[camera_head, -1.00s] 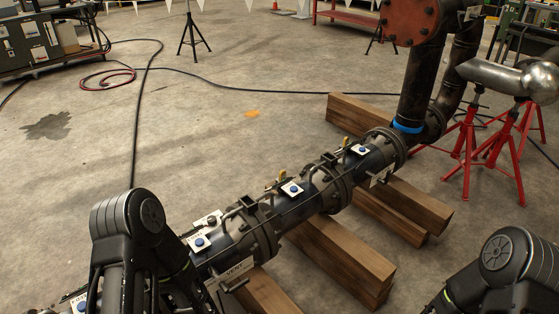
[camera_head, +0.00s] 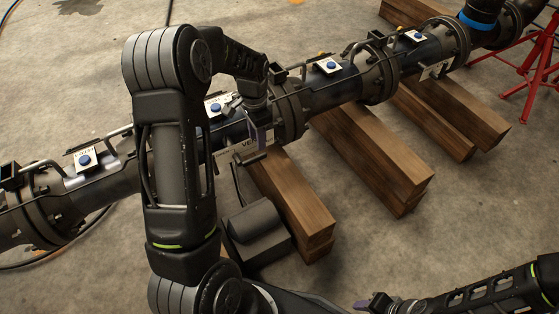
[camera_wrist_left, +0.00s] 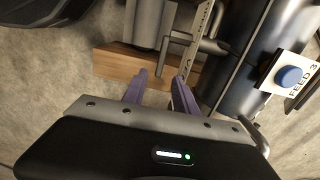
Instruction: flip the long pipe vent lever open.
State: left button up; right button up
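The long black pipe (camera_head: 326,97) runs diagonally across the head view, with flanges and blue buttons. A grey L-shaped vent lever (camera_head: 252,159) sticks out beside the label; in the left wrist view the lever (camera_wrist_left: 197,46) lies just beyond the fingertips. My left gripper (camera_head: 259,138) is open beside the pipe. Its purple fingers (camera_wrist_left: 159,77) stand apart with nothing clearly held; contact with the lever cannot be told. My right gripper (camera_head: 374,304) is low in the head view, its opening unclear.
Wooden beams (camera_head: 372,160) lie under the pipe. A FEED 3 plate with a blue button (camera_wrist_left: 289,77) is right of my left fingers. A dark grey box-like object (camera_head: 256,226) stands below the lever. Red stands (camera_head: 535,65) are at the far right.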

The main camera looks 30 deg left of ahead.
aim_at(258, 156)
pick_arm(q)
jog(key=shift+a+r, duration=0.1)
jog(key=shift+r, duration=0.05)
notch_tip(258, 156, down, 8)
jog(key=shift+b, duration=0.7)
jog(key=shift+c, duration=0.4)
grip_shut()
dwell(0.9)
